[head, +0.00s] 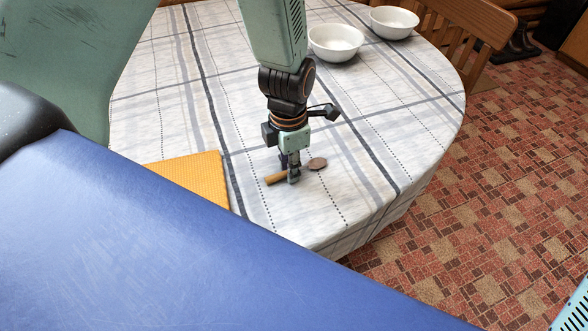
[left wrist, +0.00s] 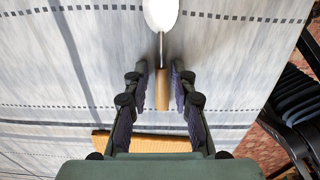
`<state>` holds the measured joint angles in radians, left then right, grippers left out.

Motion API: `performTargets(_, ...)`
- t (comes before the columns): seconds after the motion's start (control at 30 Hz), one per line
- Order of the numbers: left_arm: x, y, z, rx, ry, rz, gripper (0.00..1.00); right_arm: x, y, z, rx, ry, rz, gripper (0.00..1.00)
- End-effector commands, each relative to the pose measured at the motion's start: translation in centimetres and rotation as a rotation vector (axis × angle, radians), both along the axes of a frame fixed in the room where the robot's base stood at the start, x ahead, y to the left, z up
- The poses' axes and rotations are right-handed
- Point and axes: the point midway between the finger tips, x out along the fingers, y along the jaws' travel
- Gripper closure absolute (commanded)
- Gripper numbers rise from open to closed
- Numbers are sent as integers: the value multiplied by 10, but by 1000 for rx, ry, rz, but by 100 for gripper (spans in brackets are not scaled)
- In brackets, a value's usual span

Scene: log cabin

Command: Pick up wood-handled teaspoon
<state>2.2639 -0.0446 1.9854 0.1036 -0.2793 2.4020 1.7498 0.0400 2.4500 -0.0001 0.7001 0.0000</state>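The wood-handled teaspoon lies on the checked tablecloth, with its metal bowl (head: 318,164) to the right and its wooden handle (head: 274,179) to the left in the head view. My left gripper (head: 293,177) points down over the handle and hides part of it. In the left wrist view the handle (left wrist: 163,90) lies between the two fingers of my left gripper (left wrist: 161,77), with a small gap on each side. The bowl (left wrist: 161,14) is beyond the fingertips at the top edge. My right gripper is not in view.
The round table (head: 390,115) carries a yellow-orange mat (head: 195,176) left of the spoon and two white bowls (head: 336,42) (head: 394,22) at the back. A wooden chair (head: 460,28) stands behind the table at right. The cloth right of the spoon is clear up to the table edge.

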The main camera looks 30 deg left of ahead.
Motion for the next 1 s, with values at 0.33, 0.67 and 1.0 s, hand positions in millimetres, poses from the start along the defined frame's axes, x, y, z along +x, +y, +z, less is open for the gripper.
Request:
performTargets(0.33,0,0,0,0,0,0,100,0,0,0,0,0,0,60)
performTargets(0.67,0,0,7,0,-1,0,100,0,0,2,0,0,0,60)
performTargets(1.0,1,0,71,0,-4,-1,100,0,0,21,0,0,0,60)
